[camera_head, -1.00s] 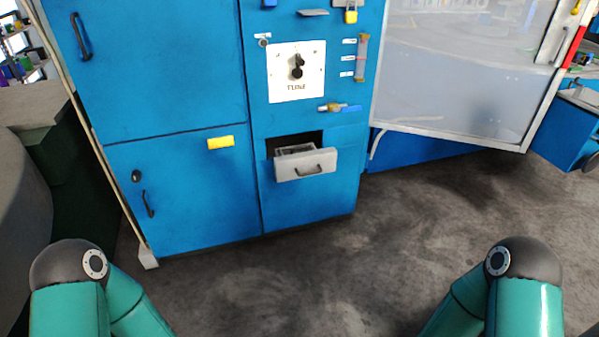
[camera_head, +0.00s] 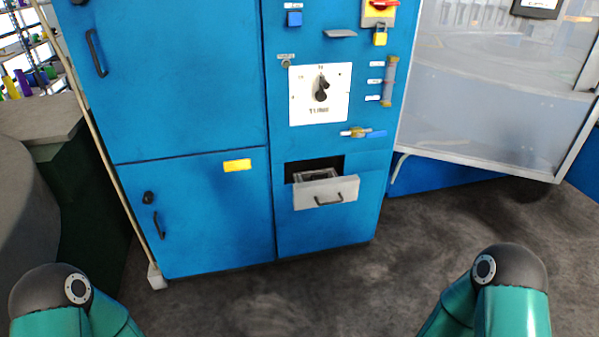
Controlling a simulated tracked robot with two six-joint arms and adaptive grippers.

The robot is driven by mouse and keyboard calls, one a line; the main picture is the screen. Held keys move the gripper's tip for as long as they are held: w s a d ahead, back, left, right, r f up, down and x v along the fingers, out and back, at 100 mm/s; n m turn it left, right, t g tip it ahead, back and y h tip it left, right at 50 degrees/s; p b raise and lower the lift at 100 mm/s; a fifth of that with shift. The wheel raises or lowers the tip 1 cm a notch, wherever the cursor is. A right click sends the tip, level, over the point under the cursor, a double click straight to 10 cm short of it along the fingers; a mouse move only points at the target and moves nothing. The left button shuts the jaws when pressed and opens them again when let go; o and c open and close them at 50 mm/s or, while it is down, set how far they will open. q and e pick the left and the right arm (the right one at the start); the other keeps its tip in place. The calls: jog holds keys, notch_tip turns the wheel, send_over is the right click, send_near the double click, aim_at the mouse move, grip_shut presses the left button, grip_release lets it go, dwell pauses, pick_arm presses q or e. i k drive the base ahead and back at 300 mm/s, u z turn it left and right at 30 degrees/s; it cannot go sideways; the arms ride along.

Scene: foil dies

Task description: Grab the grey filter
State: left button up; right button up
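A small drawer (camera_head: 325,196) with a light grey front and a dark handle stands pulled out of the blue cabinet (camera_head: 195,211). A grey item (camera_head: 315,176) shows inside the drawer, just behind its front; it may be the grey filter, but only its top shows and I cannot tell for sure. My two teal arms show only at their elbows, at the lower left and lower right. Neither gripper is in view.
A white dial plate (camera_head: 319,94) with a black knob, a gauge tube (camera_head: 389,81) and a brass valve (camera_head: 357,132) sit above the drawer. A translucent panel (camera_head: 490,85) stands at the right. Dark floor (camera_head: 270,305) in front is clear.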

aim_at(326, 174)
jog(key=u, duration=0.25)
jog(key=i, duration=1.8)
jog(key=z, duration=0.05)
